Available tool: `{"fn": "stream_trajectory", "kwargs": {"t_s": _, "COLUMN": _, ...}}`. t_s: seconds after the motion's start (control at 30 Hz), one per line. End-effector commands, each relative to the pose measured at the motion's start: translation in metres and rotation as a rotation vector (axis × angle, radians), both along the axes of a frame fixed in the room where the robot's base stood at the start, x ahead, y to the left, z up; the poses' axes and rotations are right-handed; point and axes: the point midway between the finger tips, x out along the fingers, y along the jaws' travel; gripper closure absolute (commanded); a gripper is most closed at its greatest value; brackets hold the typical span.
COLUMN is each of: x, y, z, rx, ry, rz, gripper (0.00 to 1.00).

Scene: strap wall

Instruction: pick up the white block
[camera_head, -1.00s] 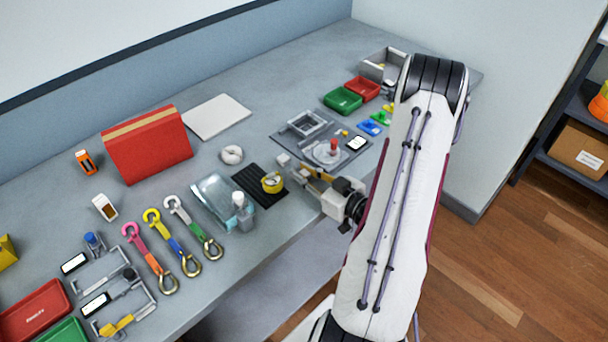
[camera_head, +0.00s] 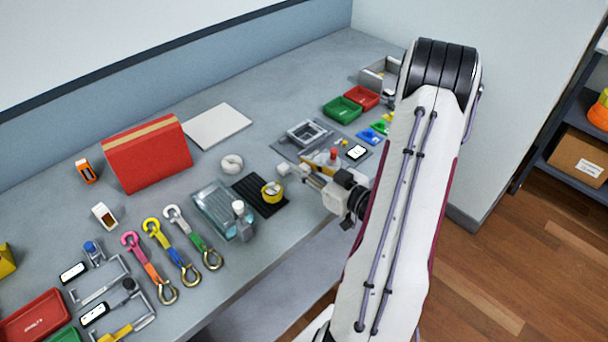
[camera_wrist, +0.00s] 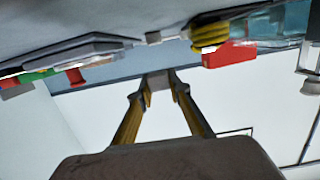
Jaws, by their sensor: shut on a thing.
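The white block (camera_head: 283,169) is small and pale, and sits at the tip of my gripper (camera_head: 296,171), over the bench near the dark mat. In the wrist view, my gripper's two yellow-sided fingers (camera_wrist: 158,76) converge on the pale block (camera_wrist: 158,83), which is mostly hidden by them. My gripper is shut on it. I cannot tell from the head view how far the block is above the bench.
A yellow tape roll (camera_head: 271,192) on a black mat (camera_head: 247,187) lies just left of my gripper. A grey fixture plate (camera_head: 290,151) with a red knob (camera_head: 333,153) lies behind it. A clear tray (camera_head: 213,203) stands further left.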

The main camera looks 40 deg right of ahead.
Motion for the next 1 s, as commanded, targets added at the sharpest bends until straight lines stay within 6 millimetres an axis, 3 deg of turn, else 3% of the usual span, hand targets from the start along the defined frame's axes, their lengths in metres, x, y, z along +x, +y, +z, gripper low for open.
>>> {"fn": "stream_trajectory", "kwargs": {"t_s": 0.4, "x": 0.0, "y": 0.0, "z": 0.036, "rx": -0.002, "ry": 0.0, "rz": -0.001, "gripper": 0.93}}
{"fn": "stream_trajectory", "kwargs": {"t_s": 1.0, "x": 0.0, "y": 0.0, "z": 0.042, "rx": 0.0, "ry": 0.001, "rz": 0.0, "gripper": 0.93}}
